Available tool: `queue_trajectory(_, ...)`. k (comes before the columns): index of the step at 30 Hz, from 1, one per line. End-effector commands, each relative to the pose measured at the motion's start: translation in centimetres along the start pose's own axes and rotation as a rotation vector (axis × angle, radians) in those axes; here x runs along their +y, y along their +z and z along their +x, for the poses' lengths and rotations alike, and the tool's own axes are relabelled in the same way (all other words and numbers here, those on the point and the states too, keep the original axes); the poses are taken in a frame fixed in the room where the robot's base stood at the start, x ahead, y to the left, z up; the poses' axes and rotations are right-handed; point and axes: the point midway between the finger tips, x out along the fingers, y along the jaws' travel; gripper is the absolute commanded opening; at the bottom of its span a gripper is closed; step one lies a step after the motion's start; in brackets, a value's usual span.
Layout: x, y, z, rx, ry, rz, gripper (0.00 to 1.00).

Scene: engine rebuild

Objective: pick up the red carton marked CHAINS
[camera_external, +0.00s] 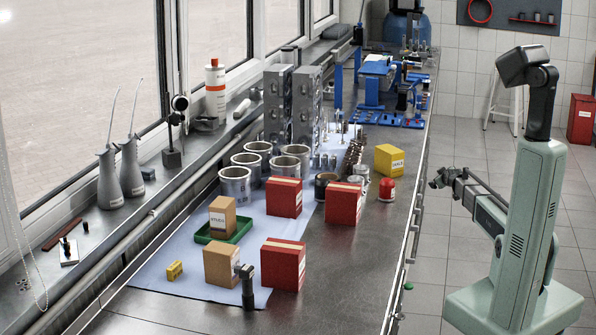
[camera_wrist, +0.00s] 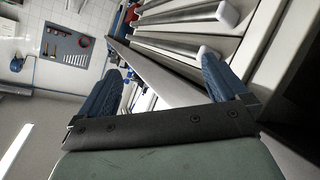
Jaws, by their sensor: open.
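Three red cartons with pale tape stand on the bench in the external view. One is at the back on the blue cloth (camera_external: 284,197), one to its right (camera_external: 343,206), and one at the front (camera_external: 283,266). Their labels are too small to read, so I cannot tell which is marked CHAINS. My gripper (camera_external: 436,181) is beyond the bench's right edge, apart from every carton. In the wrist view its two blue fingers (camera_wrist: 160,62) are spread with nothing between them. No carton shows there.
Tan cartons (camera_external: 222,266), a green tray (camera_external: 242,233), metal cylinders (camera_external: 235,186), a yellow carton (camera_external: 389,160) and a red-capped jar (camera_external: 386,190) crowd around the cartons. A dark upright post (camera_external: 248,290) stands left of the front red carton. The bench's front right is clear.

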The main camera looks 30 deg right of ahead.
Motion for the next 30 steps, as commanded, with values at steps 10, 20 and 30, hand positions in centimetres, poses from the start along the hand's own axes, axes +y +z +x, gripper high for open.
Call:
queue_trajectory(10, 9.6, -13.3, -1.2, 0.190, 0.121, 0.000, 1.00)
queue_trajectory(20, 0.4, -25.7, -5.0, 0.198, -0.073, 0.048, 1.00)
queue_trajectory(30, -15.6, -34.3, -12.6, 0.084, -0.366, 0.024, 1.00)
